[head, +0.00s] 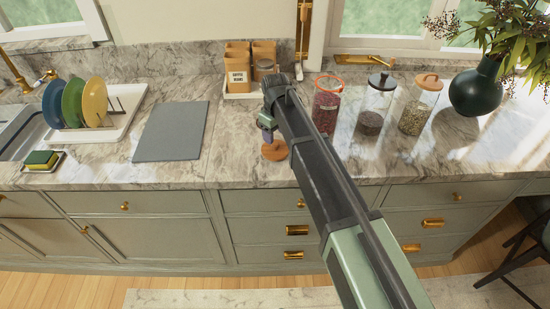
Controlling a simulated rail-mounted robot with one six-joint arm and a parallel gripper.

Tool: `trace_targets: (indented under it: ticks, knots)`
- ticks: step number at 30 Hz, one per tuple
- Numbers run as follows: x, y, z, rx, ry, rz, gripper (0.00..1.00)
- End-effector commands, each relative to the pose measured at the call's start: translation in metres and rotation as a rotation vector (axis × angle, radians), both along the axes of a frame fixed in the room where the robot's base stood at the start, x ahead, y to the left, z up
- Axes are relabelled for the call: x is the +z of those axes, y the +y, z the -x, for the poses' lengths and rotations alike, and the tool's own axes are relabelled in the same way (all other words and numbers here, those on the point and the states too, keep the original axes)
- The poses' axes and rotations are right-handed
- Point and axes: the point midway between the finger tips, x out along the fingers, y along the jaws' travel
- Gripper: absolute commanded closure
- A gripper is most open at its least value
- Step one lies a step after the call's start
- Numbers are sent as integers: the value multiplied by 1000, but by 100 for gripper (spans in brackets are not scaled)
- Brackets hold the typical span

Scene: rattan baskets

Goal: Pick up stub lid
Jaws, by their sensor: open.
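A small round orange-brown lid (275,152), which I take to be the stub lid, lies on the marble counter near its front edge. My gripper (268,134) is directly above and at the back of the lid in the head view, pointing down, with its jaws open. The fingertips are small and partly merge with the lid's top, so whether they touch it or straddle its knob cannot be told. My arm crosses in front of the counter to the right of the lid.
A jar with an orange rim (326,104), a black-lidded jar (375,108) and a wooden-lidded jar (417,108) stand right. Brown canisters (238,72) stand behind. A grey board (172,132) lies left, beyond it a plate rack (90,105). A dark vase (476,90) stands far right.

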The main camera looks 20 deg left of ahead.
Motion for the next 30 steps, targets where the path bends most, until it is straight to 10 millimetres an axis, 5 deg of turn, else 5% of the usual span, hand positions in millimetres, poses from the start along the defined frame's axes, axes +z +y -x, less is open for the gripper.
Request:
trace_targets:
  ticks: [5, 12, 20, 30]
  knots:
    - [-9, 0, 0, -1, 0, 0, 42]
    - [-54, 2, -1, -1, 0, 0, 42]
    - [-51, 1, -1, -2, 0, 0, 42]
    - [-51, 1, -1, -2, 0, 0, 94]
